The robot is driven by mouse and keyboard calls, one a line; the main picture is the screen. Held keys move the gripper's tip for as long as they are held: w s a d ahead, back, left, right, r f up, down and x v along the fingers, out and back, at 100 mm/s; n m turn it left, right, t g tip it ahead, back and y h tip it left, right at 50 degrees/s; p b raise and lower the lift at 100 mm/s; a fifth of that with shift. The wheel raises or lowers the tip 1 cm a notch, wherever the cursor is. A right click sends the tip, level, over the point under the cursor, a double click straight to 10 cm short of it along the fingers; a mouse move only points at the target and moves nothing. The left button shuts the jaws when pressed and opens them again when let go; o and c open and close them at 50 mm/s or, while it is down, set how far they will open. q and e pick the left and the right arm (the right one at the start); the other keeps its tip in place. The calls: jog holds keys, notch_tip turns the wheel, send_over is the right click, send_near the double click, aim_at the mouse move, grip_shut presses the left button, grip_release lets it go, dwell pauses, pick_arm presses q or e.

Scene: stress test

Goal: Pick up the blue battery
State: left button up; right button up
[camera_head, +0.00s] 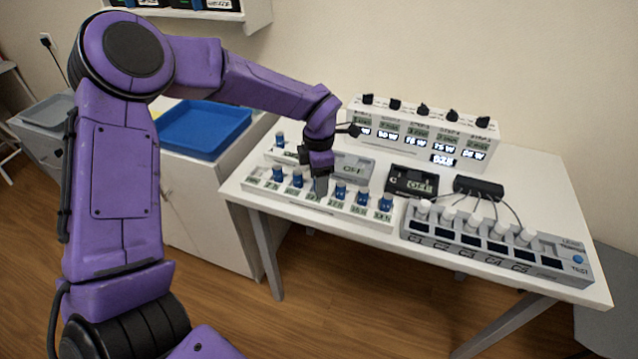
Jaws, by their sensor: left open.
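Several small blue batteries stand upright in a white rack (345,210) on the table. They include a battery (277,173) at the rack's left, one beside it (297,179) and one at the right end (385,203). Another blue battery (279,139) stands farther back at the left. My left gripper (320,188) is open and points down at the middle of the rack, between batteries. It hides that part of the row, so I cannot tell whether a battery is between its fingers. My right gripper is not in view.
A white panel with black knobs and displays (425,135) stands at the back. A grey tester (490,245) with white-topped cylinders is at the right, near a black cable hub (478,188). A small black device (411,181) sits behind the rack. A blue tray (205,128) is left.

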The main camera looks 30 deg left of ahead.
pick_arm(q)
grip_shut()
